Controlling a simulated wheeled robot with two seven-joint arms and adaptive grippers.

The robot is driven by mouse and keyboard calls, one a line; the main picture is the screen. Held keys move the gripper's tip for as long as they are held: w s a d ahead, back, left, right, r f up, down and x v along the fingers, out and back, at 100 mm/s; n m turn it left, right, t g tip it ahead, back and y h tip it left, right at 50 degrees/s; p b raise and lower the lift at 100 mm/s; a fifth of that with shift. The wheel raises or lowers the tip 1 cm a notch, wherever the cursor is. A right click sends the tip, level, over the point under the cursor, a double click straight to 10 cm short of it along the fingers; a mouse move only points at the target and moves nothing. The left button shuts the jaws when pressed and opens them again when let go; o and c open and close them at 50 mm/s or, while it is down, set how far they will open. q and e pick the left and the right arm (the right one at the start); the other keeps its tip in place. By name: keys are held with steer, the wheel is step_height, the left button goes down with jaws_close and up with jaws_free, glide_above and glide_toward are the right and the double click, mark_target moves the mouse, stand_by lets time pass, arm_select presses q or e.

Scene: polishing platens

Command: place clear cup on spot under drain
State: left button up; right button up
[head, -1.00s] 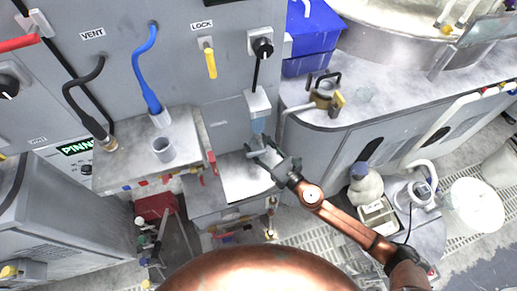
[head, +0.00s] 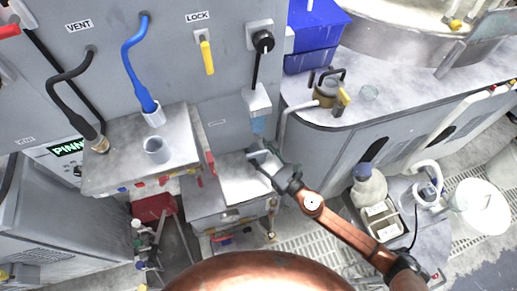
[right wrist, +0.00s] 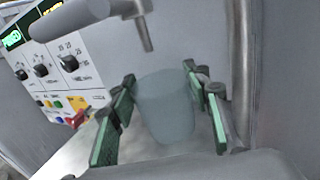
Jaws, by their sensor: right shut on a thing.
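My right gripper (head: 264,160) is shut on a clear cup, which shows as a translucent, upright cup (right wrist: 165,105) between the green-padded fingers (right wrist: 160,118) in the right wrist view. In the head view the cup is small and hard to make out. The gripper is above or at the pale platform (head: 245,187) at the front of the grey machine. A metal spout (right wrist: 146,35) points down behind and above the cup in the right wrist view. I cannot tell whether the cup touches the platform. My left gripper is not in view.
A grey cup (head: 157,150) stands on the left shelf (head: 120,170) below the blue hose (head: 133,65). A control panel (right wrist: 60,60) is left in the wrist view.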

mark_target(264, 156)
steer(key=o, duration=1.1)
steer(key=shift+r, duration=0.2)
steer(key=v, duration=0.3)
steer(key=shift+d+f, duration=0.15)
steer(key=b+v, duration=0.1)
steer(key=v, duration=0.6)
steer(key=shift+s+d+b, duration=0.2)
steer(key=shift+s+b, duration=0.05)
steer(key=shift+b, duration=0.05)
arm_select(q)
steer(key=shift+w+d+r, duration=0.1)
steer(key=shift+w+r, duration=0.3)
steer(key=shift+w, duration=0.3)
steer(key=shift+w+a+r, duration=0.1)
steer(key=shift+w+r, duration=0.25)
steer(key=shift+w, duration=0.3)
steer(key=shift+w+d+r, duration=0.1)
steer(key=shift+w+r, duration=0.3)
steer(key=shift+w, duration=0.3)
arm_select(e)
steer(key=shift+s+d, duration=0.4)
steer(key=shift+s, duration=0.1)
